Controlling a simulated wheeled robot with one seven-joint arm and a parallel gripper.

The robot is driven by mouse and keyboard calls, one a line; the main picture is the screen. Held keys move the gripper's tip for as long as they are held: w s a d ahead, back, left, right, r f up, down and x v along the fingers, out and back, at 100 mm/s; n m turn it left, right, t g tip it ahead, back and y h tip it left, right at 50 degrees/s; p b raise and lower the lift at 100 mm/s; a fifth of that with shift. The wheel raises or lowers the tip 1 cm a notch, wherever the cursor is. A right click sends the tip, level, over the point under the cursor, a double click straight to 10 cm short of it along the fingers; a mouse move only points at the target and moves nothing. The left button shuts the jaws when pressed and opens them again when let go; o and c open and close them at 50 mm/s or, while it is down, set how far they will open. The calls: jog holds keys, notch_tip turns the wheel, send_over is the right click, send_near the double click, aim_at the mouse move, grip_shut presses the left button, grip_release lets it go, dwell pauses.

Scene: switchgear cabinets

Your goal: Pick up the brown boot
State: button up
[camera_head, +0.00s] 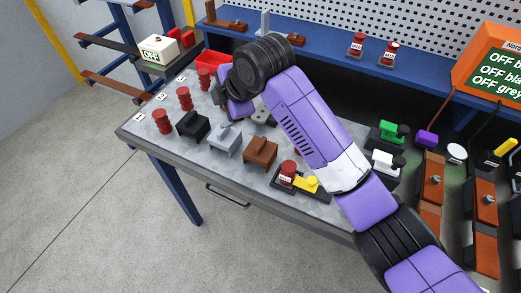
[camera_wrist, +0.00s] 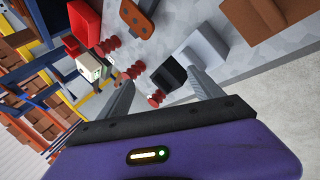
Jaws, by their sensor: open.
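The brown boot (camera_head: 261,151) is a brown block with a raised top. It stands on the grey workbench top, to the right of a light grey boot (camera_head: 226,139) and a black boot (camera_head: 193,125). In the wrist view the brown boot (camera_wrist: 278,16) is at the top right, partly cut off by the edge. My gripper (camera_wrist: 163,92) is open and empty, its two fingers spread. It is above the bench behind the boots, up and left of the brown boot in the head view. The black boot (camera_wrist: 170,75) shows beyond the gap between the fingers.
Several red ribbed insulators (camera_head: 184,98) stand along the bench's left side, near a red bin (camera_head: 212,62). A red and yellow part (camera_head: 298,178) sits right of the brown boot. A blue shelf (camera_head: 330,58) runs behind. Open floor lies in front.

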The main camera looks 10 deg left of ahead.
jog(key=s+d+n+g+h, duration=0.1)
jog(key=d+n+g+h, duration=0.15)
jog(key=d+n, duration=0.2)
jog(key=n+g+h, duration=0.2)
jog(key=n+h, duration=0.1)
send_over(260, 143)
jog(key=shift+w+a+f+m, duration=0.1)
jog(key=shift+f+m, duration=0.05)
jog(key=shift+f, duration=0.3)
jog(key=shift+w+a+f+m, duration=0.1)
jog(key=shift+f, duration=0.35)
jog(key=shift+s+d+f+g, duration=0.2)
jog(key=shift+d+g, duration=0.05)
jog(key=shift+f+p, duration=0.9)
jog(key=shift+f, duration=2.9)
jog(key=c, duration=1.1)
jog(key=shift+r, duration=0.2)
